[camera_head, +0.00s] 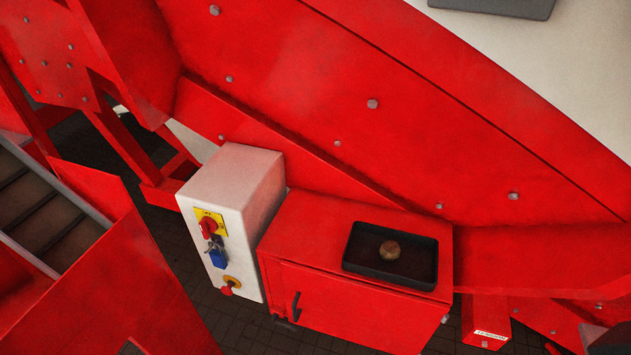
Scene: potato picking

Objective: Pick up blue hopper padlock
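A small blue padlock (218,258) hangs on the front of a white control box (263,190), just below a red rotary switch on a yellow plate (210,224). A bit of its metal shackle seems to show above the blue body, but it is too small to make out how it is fastened. Neither of my grippers is in view.
A red cabinet (345,308) with a dark handle stands right of the control box. A black tray (373,272) holding one potato (389,250) lies on top. A red-knobbed button (227,290) sits below the padlock. Large red machine panels (330,90) rise behind; dark paving lies below.

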